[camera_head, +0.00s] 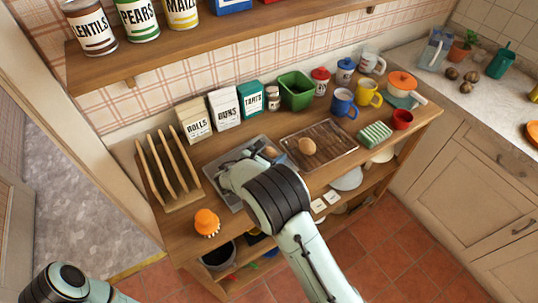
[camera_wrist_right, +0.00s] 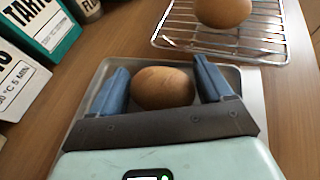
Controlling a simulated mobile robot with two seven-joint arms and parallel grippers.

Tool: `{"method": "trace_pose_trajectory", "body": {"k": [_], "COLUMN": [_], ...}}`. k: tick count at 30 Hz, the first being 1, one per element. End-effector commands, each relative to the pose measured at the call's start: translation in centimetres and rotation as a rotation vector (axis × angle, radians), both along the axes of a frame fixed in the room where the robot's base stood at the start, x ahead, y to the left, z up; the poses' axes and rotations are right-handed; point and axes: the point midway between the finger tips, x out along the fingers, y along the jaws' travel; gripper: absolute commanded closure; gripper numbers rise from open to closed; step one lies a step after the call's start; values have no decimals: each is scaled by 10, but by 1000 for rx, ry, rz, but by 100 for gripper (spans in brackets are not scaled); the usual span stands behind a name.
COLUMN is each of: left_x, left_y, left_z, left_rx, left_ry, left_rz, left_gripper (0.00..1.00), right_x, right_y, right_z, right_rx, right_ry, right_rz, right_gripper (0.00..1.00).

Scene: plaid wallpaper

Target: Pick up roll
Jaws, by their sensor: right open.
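A brown roll (camera_wrist_right: 162,88) lies on a grey metal tray (camera_wrist_right: 262,110), between the two blue fingers of my right gripper (camera_wrist_right: 163,78). The fingers are open, with small gaps showing beside the roll. In the head view my right gripper (camera_head: 262,156) is low over the tray (camera_head: 222,186), and the roll (camera_head: 271,152) shows partly past it. A second roll (camera_head: 307,146) rests on a wire rack (camera_head: 335,138) to the right; it also shows in the wrist view (camera_wrist_right: 223,10). My left gripper is out of view.
Mugs (camera_head: 343,103) and a green bin (camera_head: 296,90) stand farther right. A shelf (camera_head: 200,45) hangs above.

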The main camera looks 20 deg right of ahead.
Motion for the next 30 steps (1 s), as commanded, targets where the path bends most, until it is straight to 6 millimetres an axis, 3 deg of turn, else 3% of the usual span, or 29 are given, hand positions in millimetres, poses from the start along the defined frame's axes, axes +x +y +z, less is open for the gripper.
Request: {"method": "trace_pose_trajectory", "body": {"k": [2, 5, 14, 20, 26, 30], "left_x": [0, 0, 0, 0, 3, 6], "left_y": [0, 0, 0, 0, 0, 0], "left_z": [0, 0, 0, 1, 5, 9], "left_rx": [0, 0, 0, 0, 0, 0], "left_ry": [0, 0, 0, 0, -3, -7], "left_rz": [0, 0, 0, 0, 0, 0], "left_gripper": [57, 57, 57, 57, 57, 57], "right_x": [-1, -1, -2, -1, 0, 0], "right_y": [0, 0, 1, 1, 1, 1], "right_z": [-2, -2, -3, 9, 43, 78], "right_rx": [3, 3, 5, 6, 6, 7], "right_ry": [3, 4, 5, 2, -4, -5], "right_rz": [-1, -1, 0, 0, -1, -2], "right_gripper": [24, 56, 57, 57, 57, 57]}}
